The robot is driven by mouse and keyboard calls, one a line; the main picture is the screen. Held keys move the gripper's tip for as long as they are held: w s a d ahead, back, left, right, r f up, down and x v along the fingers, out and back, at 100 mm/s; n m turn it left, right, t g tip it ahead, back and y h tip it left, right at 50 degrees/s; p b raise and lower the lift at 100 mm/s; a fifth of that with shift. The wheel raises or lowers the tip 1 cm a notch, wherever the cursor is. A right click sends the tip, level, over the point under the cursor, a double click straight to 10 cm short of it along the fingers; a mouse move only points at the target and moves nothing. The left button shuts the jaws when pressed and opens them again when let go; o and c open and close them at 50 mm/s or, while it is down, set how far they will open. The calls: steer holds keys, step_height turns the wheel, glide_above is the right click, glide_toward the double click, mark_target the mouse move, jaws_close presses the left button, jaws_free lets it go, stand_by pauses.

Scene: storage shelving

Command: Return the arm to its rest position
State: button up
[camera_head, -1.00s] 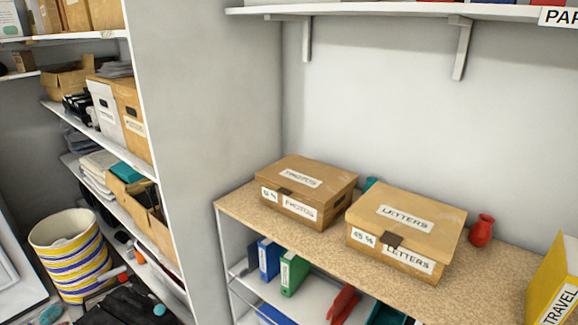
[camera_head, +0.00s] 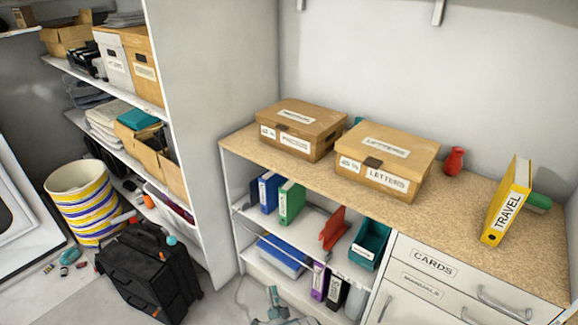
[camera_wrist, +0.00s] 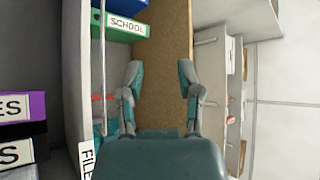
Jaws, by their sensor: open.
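My gripper (camera_wrist: 160,82) shows in the wrist view with its two teal and grey fingers spread apart and nothing between them. A strip of brown speckled surface (camera_wrist: 162,30) lies beyond the fingers. In the head view, a grey and teal part of my arm shows at the bottom edge, in front of the lower shelves. Most of the arm is out of the picture.
The counter (camera_head: 340,185) carries a photos box (camera_head: 300,128), a letters box (camera_head: 385,160), a red vase (camera_head: 453,162) and a yellow travel binder (camera_head: 507,205). A black bag (camera_head: 150,270) and striped bin (camera_head: 85,205) stand at left. Binders, including a purple one (camera_wrist: 20,105), are near.

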steer(key=w+r+n+g+h, duration=0.2)
steer(key=w+r+g, duration=0.2)
steer(key=w+r, duration=1.45)
steer(key=s+d+r+n+g+h, duration=0.1)
steer(key=d+r+g, duration=0.15)
steer(key=r, duration=0.95)
steer(key=s+d+r+n+g+h, duration=0.15)
steer(key=d+r, duration=0.25)
steer(key=r, duration=0.8)
steer(key=s+d+r+g, duration=0.1)
steer(key=s+d+r, duration=0.25)
steer(key=s, duration=0.35)
steer(key=s+d+r+n+g, duration=0.1)
steer(key=s+d+r+g, duration=0.15)
steer(key=s+r, duration=0.3)
steer(key=s+d+r+g, duration=0.1)
steer(key=s+d+r, duration=0.25)
steer(key=s, duration=0.35)
steer(key=s+d+n+g+h, duration=0.1)
steer(key=s+d+g, duration=0.1)
steer(key=s, duration=1.3)
steer(key=s+d+f+n+g+h, duration=0.1)
steer(key=s+d+g, duration=0.1)
steer(key=s, duration=1.2)
steer(key=shift+s+d+f, duration=0.15)
steer(key=shift+s+d, duration=0.2)
steer(key=shift+d, duration=0.35)
